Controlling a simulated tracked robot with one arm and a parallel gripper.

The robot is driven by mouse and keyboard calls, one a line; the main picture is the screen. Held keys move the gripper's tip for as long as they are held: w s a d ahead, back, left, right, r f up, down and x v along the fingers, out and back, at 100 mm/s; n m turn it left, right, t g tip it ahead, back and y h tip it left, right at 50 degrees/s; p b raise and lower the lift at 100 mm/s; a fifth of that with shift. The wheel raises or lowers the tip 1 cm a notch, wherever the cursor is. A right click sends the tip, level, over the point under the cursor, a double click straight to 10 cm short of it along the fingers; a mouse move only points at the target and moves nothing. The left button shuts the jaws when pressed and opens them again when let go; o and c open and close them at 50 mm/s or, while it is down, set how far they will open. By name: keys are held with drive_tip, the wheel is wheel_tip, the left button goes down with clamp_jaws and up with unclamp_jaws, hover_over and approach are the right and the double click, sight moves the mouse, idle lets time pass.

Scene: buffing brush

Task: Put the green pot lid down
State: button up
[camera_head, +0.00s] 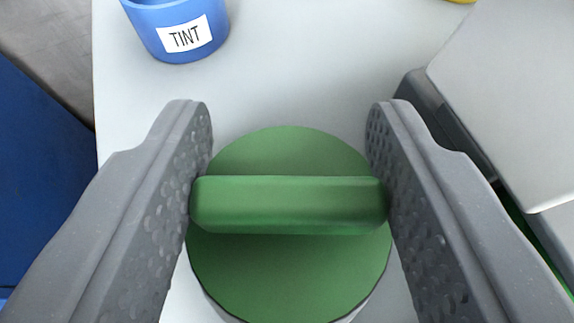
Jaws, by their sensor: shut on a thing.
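The green pot lid (290,270) is in the lower middle of the view, a round disc with a thick green bar handle (288,204) across it. My gripper (289,200) is shut on the two ends of this handle, one grey finger on each side. A pale rim shows just under the lid's lower edge; I cannot tell whether the lid rests on it or is held above it.
A blue pot labelled TINT (176,28) stands at the upper left on the light grey table (300,65). A grey-white box-like object (515,90) is close on the right. A yellow thing is cut off at the top right. The table between the pot and the lid is clear.

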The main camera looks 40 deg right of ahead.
drive_tip(key=o, duration=1.3)
drive_tip(key=shift+p+v, duration=1.1)
drive_tip(key=shift+v, duration=4.9)
drive_tip(key=shift+r, duration=0.1)
drive_tip(key=s+d+r+n+t+y, duration=0.2)
drive_tip(key=s+r+n+y, duration=0.1)
drive_tip(key=r, duration=0.9)
drive_tip(key=s+d+r+n+t+y, duration=0.2)
drive_tip(key=s+r, duration=0.4)
drive_tip(key=r, duration=0.7)
drive_tip(key=s+d+r+n+t+y, duration=0.2)
drive_tip(key=s+d+r+n+y, duration=0.1)
drive_tip(key=r, duration=0.9)
drive_tip(key=shift+s+d+r+n+y, duration=0.15)
drive_tip(key=shift+s+n+y, duration=0.1)
drive_tip(key=shift+s, duration=0.25)
drive_tip(key=shift+s+d+r+n+y, duration=0.15)
drive_tip(key=shift+s+y, duration=0.1)
drive_tip(key=shift+s, duration=0.2)
